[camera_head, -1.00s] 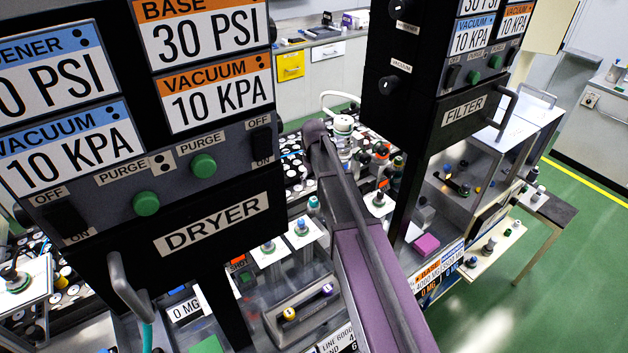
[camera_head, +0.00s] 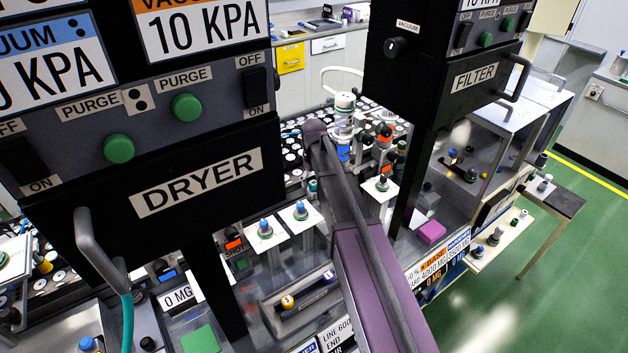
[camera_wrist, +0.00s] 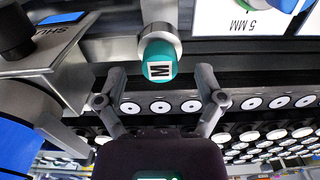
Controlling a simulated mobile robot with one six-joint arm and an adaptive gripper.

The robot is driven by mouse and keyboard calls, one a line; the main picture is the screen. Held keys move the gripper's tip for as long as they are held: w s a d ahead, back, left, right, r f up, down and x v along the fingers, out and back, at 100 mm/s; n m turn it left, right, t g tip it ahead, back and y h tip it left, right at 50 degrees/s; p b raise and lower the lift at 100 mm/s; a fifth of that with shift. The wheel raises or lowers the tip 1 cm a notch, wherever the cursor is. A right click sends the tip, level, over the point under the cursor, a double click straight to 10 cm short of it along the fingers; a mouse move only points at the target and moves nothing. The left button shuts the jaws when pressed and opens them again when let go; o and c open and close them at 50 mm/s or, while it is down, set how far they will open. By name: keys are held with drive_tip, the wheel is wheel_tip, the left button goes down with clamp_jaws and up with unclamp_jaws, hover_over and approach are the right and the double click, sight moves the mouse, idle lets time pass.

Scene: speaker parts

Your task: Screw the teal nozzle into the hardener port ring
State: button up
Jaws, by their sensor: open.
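A teal nozzle (camera_wrist: 158,62) with a black M on a white patch shows in the wrist view, at the lower end of a grey metal ring or collar (camera_wrist: 160,36). I cannot tell whether this collar is the hardener port ring. My gripper (camera_wrist: 161,74) is open. Its two fingers stand on either side of the nozzle's lower end, with a gap visible on each side. In the head view my arm hides the gripper, and a small teal piece (camera_head: 312,188) shows just left of the arm.
The black DRYER panel (camera_head: 195,185) stands close at left and the FILTER panel (camera_head: 474,77) at right. White plates with blue-topped parts (camera_head: 300,211) lie left of my arm. A row of round white-faced parts (camera_wrist: 160,107) runs behind the fingers.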

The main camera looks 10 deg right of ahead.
drive_tip(key=shift+f+b, duration=0.55)
drive_tip(key=shift+f, duration=0.25)
clamp_jaws()
drive_tip(key=shift+m, duration=0.8)
